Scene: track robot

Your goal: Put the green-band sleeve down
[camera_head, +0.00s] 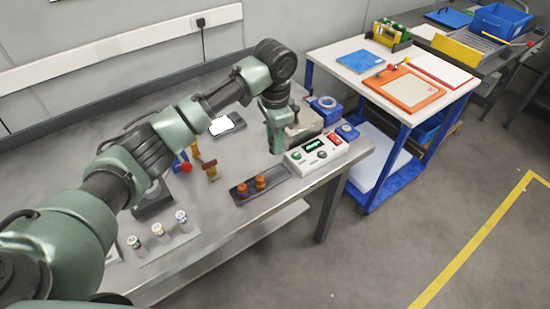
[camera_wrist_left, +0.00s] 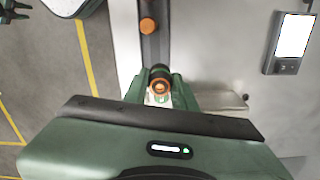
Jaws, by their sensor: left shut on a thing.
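My left gripper (camera_head: 276,150) points down over the bench, behind the dark tray (camera_head: 238,193) and beside the control box. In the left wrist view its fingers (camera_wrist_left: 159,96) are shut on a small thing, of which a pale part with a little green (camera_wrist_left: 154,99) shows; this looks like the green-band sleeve. A dark and orange round piece shows right beside it, and I cannot tell if it is separate. The fingers hide the held thing in the head view. I cannot tell whether it touches the bench.
Two orange-brown pieces (camera_head: 254,184) stand in the tray. Three small banded pieces (camera_head: 157,230) stand on a pale mat at front left. The control box (camera_head: 315,153) is right of the gripper. A bright-screened device (camera_head: 226,125) lies behind. A blue-legged cart (camera_head: 390,75) stands to the right.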

